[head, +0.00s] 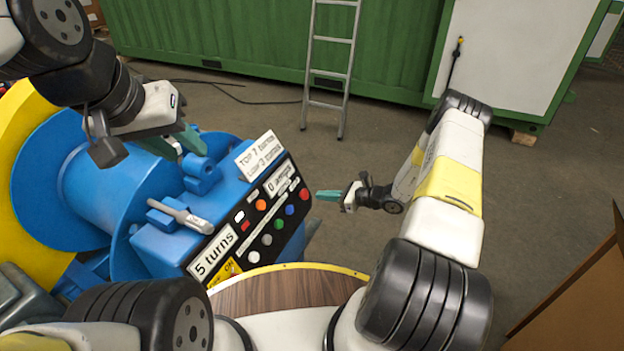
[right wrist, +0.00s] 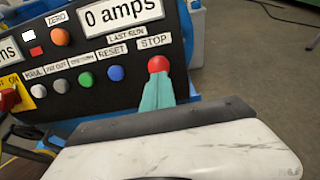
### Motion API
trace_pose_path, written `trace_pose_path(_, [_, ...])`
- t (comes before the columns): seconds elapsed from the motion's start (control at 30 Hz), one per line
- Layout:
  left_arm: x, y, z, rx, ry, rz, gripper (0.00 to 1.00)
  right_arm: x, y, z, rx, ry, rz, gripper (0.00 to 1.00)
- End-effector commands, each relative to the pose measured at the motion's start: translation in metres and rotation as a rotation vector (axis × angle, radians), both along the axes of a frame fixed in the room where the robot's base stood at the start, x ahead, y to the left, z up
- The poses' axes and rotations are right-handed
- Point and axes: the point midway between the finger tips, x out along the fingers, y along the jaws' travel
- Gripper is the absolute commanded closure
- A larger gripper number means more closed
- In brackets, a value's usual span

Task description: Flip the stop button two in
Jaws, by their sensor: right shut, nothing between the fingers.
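The red stop button (right wrist: 157,64) is at the right end of the lower button row, under a STOP label (right wrist: 155,41). It also shows in the head view (head: 304,194) at the panel's right end. My right gripper (head: 318,194) is shut and empty, its green fingers pointing at the stop button. In the right wrist view the fingertips (right wrist: 158,80) overlap the button's lower edge; I cannot tell whether they touch it. My left gripper (head: 190,143) hangs above the blue machine; its fingers are partly seen and its opening is unclear.
The black control panel (head: 240,228) carries several other buttons and a display reading "0 amps" (right wrist: 121,15). A lever (head: 182,215) sits on top of the blue housing. A ladder (head: 330,70) leans on a green container behind.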

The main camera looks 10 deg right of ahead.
Motion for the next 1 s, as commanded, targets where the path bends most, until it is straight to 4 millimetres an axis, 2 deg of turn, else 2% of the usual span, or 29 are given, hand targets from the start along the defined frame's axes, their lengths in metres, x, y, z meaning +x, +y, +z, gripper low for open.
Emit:
trace_pose_path(0.03, [0.0,0.0,0.0,0.0,0.0,0.0,0.64,-0.007,-0.014,0.005,-0.002,0.001,-0.005,1.0])
trace_pose_path(0.2, [0.0,0.0,0.0,0.0,0.0,0.0,0.64,-0.027,-0.047,0.017,-0.004,0.0,-0.007,1.0])
trace_pose_path(0.4, [0.0,0.0,0.0,0.0,0.0,0.0,0.64,-0.042,-0.072,0.027,-0.004,-0.001,-0.006,1.0])
trace_pose_path(0.6, [0.0,0.0,0.0,0.0,0.0,0.0,0.64,-0.049,-0.08,0.03,-0.003,0.001,-0.004,1.0])
trace_pose_path(1.0, [0.0,0.0,0.0,0.0,0.0,0.0,0.64,-0.049,-0.081,0.03,-0.003,0.0,-0.005,1.0])
